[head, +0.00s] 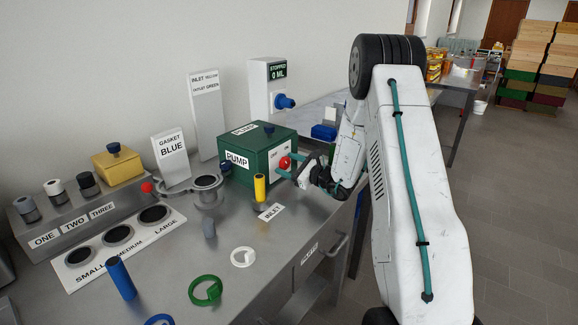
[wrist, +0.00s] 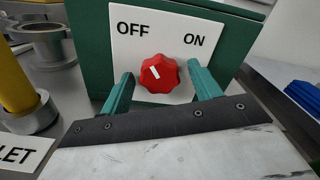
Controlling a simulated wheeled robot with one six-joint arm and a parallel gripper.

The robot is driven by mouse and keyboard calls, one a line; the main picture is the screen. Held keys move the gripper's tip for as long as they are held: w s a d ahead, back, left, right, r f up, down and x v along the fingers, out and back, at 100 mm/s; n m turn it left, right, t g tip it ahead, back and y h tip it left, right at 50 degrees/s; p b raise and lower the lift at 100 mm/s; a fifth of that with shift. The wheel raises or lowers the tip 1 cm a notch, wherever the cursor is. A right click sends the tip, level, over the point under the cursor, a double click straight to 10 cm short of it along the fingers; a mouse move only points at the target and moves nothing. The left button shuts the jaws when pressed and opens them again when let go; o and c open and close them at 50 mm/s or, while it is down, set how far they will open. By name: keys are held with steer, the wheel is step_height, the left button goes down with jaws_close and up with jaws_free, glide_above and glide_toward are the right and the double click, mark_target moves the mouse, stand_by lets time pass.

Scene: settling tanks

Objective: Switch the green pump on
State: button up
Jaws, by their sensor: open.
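The green pump (head: 262,139) is a box labelled PUMP on the steel bench. Its red knob (wrist: 159,73) sits on a white plate (wrist: 141,29) marked OFF on the left and ON on the right. The knob's white mark points up and left, toward OFF. My gripper (wrist: 162,86) is open, with one teal finger on each side of the knob; gaps show between fingers and knob. In the head view the fingers reach the pump's front face around the red knob (head: 285,162). A display (head: 277,71) behind the pump reads STOPPED, 0 ML.
A yellow cylinder (head: 260,188) stands near the INLET label (head: 271,212), left of my gripper. A grey flanged fitting (head: 207,190) is beside the pump. Green (head: 205,291) and white (head: 243,257) rings lie on the bench front. A blue object (head: 323,132) lies to the right.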

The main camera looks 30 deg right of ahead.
steer(key=shift+c, duration=0.3)
steer(key=c, duration=0.9)
steer(key=m, duration=1.3)
steer(key=shift+m, duration=0.4)
steer(key=o, duration=1)
steer(key=shift+c, duration=0.2)
